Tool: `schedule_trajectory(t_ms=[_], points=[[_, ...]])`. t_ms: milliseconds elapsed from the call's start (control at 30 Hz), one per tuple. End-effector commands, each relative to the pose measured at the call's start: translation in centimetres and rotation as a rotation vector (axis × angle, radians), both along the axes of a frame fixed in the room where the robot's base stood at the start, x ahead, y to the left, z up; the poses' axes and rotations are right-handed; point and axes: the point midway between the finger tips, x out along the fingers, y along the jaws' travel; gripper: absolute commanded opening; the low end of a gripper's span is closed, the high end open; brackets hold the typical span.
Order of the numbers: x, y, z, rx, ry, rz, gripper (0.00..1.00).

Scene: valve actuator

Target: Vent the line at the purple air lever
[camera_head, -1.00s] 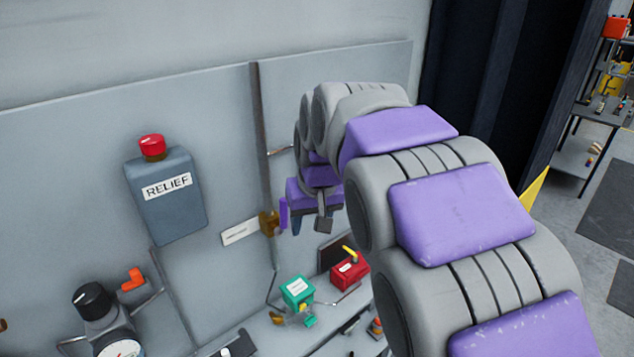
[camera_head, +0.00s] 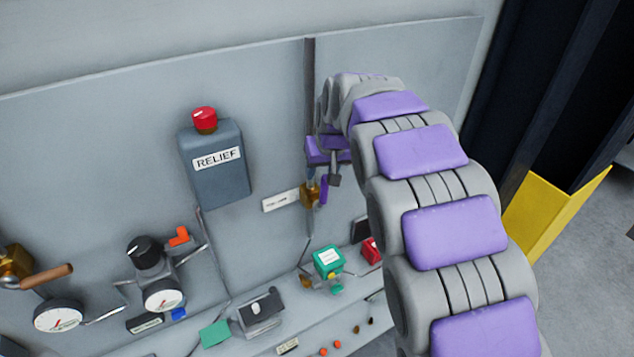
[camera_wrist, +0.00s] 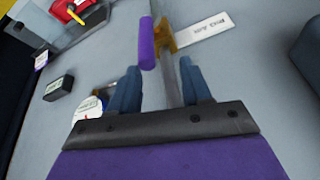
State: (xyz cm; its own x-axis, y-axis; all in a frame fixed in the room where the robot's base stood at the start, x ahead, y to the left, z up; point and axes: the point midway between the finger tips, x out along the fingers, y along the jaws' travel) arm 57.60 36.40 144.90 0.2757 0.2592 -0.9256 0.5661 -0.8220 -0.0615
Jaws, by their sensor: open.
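The purple air lever (camera_head: 323,188) is a short upright bar beside a brass valve (camera_head: 309,196) on the grey wall panel. In the wrist view the purple lever (camera_wrist: 147,43) and brass valve (camera_wrist: 166,37) lie just beyond my fingertips. My gripper (camera_head: 322,181) is just above the lever in the head view. Its two fingers (camera_wrist: 158,70) stand apart with nothing between them. In the wrist picture the lever lines up with the gap, nearer the left finger. The exact distance to the lever is hard to tell.
A RELIEF box (camera_head: 214,165) with a red button is on the panel at left. A white label (camera_head: 281,201) sits beside the brass valve. A green device (camera_head: 328,262) and a red one (camera_head: 371,251) stand below.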

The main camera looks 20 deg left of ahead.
Motion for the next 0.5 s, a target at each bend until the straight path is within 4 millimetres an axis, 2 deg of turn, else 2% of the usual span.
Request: schedule_trajectory(t_ms=[167,300,500], points=[[1.0,-0.2,-3.3,0.004,0.011,-0.001,0.48],[1.6,0.9,-5.8,-0.001,0.012,0.0,0.48],[2.1,2.5,-7.6,-0.005,0.003,-0.001,0.48]])
